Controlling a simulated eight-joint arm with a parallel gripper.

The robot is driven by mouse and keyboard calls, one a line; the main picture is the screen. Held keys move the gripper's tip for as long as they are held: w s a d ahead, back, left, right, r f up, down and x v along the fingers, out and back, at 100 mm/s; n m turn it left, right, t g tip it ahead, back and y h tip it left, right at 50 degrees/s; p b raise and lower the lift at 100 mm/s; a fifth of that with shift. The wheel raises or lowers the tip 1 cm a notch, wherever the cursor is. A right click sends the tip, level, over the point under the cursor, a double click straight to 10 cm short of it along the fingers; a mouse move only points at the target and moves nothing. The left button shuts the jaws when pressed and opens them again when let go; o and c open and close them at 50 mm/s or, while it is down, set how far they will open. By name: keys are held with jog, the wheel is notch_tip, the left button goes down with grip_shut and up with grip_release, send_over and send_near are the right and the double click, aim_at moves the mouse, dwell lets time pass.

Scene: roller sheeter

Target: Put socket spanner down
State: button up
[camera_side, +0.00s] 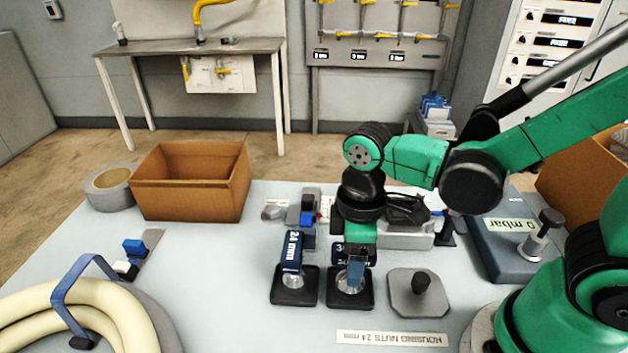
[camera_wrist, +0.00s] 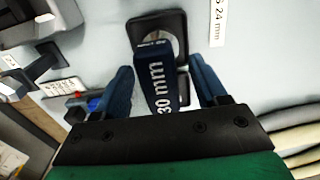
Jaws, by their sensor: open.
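The socket spanner with a dark blue "30 mm" label (camera_wrist: 162,88) stands between my gripper's blue fingers in the wrist view. My gripper (camera_wrist: 161,66) is open, with a gap showing on each side of the spanner. The spanner's lower end is at a black square holder with a metal disc (camera_wrist: 148,24). In the side view my gripper (camera_side: 352,278) points down over that holder (camera_side: 350,299) and hides most of the spanner. A second spanner, labelled 24 mm (camera_side: 292,250), stands upright in its own black holder (camera_side: 294,297) just to the left.
A grey plate with a black knob (camera_side: 420,288) lies right of the holders. A cardboard box (camera_side: 190,190), a tape roll (camera_side: 97,187) and a coiled cream hose (camera_side: 70,300) are at left. A grey-blue device (camera_side: 500,258) stands right.

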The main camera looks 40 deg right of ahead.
jog(key=shift+r, duration=0.1)
notch_tip(320, 180, up, 12)
jog(key=w+d+f+m+t, duration=0.3)
jog(key=d+f+m+t, duration=0.1)
jog(key=d+m+t, duration=0.3)
jog(key=shift+d+f+m, duration=0.15)
jog(key=shift+d+m, duration=0.05)
jog(key=shift+m, duration=0.8)
jog(key=shift+c, duration=0.3)
jog(key=shift+w, duration=0.15)
